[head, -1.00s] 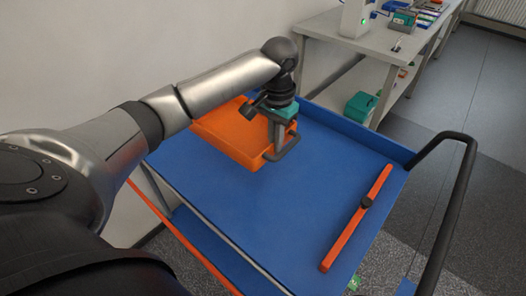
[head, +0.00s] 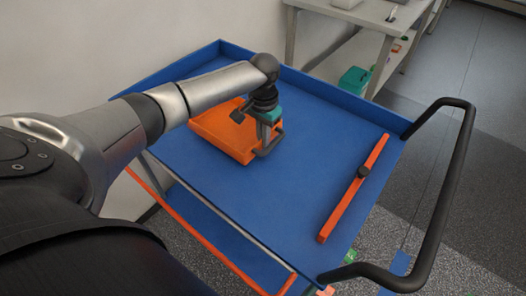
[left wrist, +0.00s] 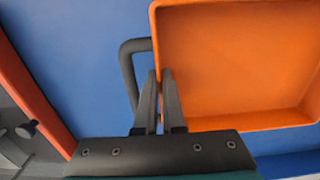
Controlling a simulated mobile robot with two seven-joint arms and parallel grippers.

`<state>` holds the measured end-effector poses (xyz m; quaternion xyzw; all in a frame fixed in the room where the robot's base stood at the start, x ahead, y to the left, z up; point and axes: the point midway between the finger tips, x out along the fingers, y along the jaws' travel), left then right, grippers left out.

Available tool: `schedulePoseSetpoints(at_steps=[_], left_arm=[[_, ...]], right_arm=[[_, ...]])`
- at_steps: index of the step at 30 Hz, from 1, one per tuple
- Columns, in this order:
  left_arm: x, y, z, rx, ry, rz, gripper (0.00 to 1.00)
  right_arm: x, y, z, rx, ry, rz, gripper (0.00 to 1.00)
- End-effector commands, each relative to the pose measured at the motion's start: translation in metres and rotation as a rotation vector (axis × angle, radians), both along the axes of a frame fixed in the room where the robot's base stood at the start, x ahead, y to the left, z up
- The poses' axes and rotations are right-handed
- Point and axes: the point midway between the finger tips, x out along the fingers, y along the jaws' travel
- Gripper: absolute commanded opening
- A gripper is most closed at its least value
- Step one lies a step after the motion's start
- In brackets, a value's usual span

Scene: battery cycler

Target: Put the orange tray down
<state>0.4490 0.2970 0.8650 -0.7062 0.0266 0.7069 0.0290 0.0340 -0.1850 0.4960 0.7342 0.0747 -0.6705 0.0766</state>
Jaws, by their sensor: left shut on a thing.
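The orange tray (head: 222,134) is over the blue top of the cart (head: 300,190), left of its middle in the head view, and looks level and empty. Whether its underside touches the top is hard to tell. My left gripper (head: 263,147) is at the tray's near right side, by a dark loop handle. In the left wrist view, the gripper's fingers (left wrist: 160,75) are close together on the side wall of the tray (left wrist: 235,60), beside the dark handle (left wrist: 127,62). My right gripper is not in view.
An orange bar with a dark knob (head: 356,188) lies along the cart's right part. A black push handle (head: 462,165) sticks out at the right. A table (head: 365,15) and a teal box (head: 354,79) stand behind. Blue surface around the tray is clear.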

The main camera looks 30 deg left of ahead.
Motion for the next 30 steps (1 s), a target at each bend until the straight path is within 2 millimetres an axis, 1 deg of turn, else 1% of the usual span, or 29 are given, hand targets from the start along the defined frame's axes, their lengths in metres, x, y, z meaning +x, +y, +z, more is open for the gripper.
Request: schedulePoseSetpoints(at_steps=[5,9,11,22,23,24,30], left_arm=[[0.000,0.000,-0.013,0.002,-0.001,0.000,0.00],[0.000,0.001,-0.036,0.002,0.000,0.001,0.00],[0.000,0.000,-0.043,0.001,-0.001,0.001,0.00],[0.001,0.000,-0.046,0.001,-0.002,0.000,0.00],[0.000,0.000,-0.047,0.000,0.000,0.000,0.07],[0.000,0.000,-0.047,0.000,0.000,0.000,0.12],[0.000,0.000,-0.047,0.000,0.000,0.000,0.34]], right_arm=[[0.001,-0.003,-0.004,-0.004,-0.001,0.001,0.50],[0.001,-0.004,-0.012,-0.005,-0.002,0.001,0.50],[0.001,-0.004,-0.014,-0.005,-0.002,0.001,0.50],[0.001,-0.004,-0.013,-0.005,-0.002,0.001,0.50],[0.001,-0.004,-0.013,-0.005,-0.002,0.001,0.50],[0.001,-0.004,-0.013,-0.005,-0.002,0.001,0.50],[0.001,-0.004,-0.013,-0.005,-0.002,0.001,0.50]])
